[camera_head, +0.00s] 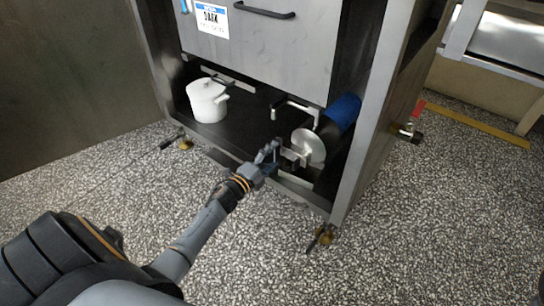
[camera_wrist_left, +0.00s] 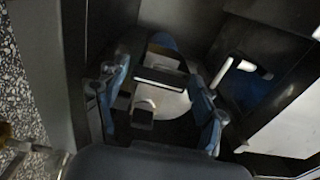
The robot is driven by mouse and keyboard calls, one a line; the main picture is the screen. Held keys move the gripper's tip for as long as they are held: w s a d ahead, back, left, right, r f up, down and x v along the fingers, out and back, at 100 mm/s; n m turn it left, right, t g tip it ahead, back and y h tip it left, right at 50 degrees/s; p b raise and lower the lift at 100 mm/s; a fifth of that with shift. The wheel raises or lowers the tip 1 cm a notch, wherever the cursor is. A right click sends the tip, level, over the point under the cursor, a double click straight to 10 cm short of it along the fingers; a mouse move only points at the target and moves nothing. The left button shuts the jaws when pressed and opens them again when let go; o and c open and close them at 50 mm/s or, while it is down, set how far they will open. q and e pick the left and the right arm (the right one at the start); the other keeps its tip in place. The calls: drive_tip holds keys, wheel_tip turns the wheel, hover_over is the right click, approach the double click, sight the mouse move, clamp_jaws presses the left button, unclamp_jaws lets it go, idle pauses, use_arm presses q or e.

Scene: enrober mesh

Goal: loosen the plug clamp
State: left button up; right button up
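The plug is a pale round disc (camera_head: 308,146) at the end of a dark pipe, low in the machine's open bay. The clamp (camera_head: 290,154) is a small light piece at the disc's left side. In the left wrist view the clamp shows as a dark bar with a light edge (camera_wrist_left: 160,78), in front of the pale disc (camera_wrist_left: 172,101). My left gripper (camera_head: 271,152) is just left of the clamp. In the left wrist view its blue-padded fingers (camera_wrist_left: 157,98) are spread, with the bar between them; contact cannot be told. My right gripper is not in view.
A white lidded pot (camera_head: 207,100) stands on the dark bay floor at left. A blue cylinder (camera_head: 343,109) lies behind the disc. A crank-like handle (camera_head: 294,107) hangs above the disc. The frame's right post (camera_head: 366,125) is close by. The speckled floor in front is clear.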

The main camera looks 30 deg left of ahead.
use_arm(q)
drive_tip(key=shift+o, duration=0.3)
drive_tip(key=s, duration=1.2)
drive_tip(key=shift+a, duration=0.45)
